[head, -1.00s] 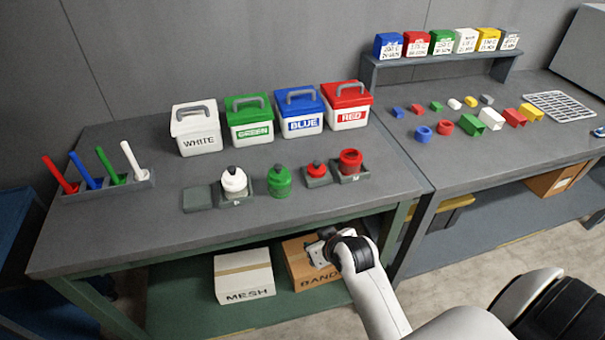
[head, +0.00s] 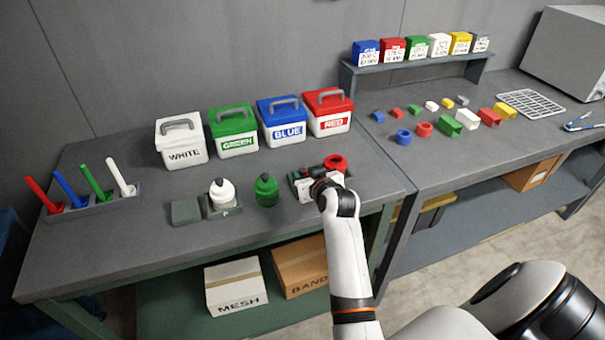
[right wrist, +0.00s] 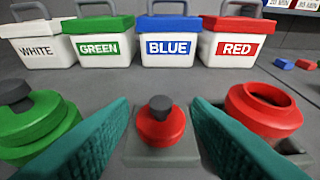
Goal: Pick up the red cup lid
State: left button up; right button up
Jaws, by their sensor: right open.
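The red cup lid (right wrist: 160,128), a small red disc with a dark knob, sits on a grey square pad in the right wrist view. My right gripper (right wrist: 161,106) is open, its two teal fingers reaching in on either side of the lid. The lid stands between them with visible gaps, not held. In the head view my right gripper (head: 312,186) is low over the table's front part and mostly hides the lid. The open red cup (right wrist: 264,108) stands just right of the right finger; it also shows in the head view (head: 336,162). My left gripper is not in view.
A green cup with its lid on (right wrist: 30,120) stands close to the left finger. White (head: 182,148), green (head: 236,143), blue (head: 288,131) and red (head: 330,121) labelled boxes line the back. A white lidded cup (head: 222,194) stands farther left.

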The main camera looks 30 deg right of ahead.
aim_at(301, 170)
jog(key=shift+w+d+f, duration=0.15)
jog(key=shift+w+f, duration=0.05)
jog(key=shift+w, duration=0.4)
jog(key=shift+w+d+f+p, duration=0.15)
jog(key=shift+w+p, duration=0.15)
jog(key=shift+w, duration=0.15)
jog(key=x, duration=0.4)
jog(key=shift+f+p, duration=0.2)
jog(key=shift+p, duration=0.1)
jog(key=shift+c, duration=0.5)
jog(key=c, duration=0.7)
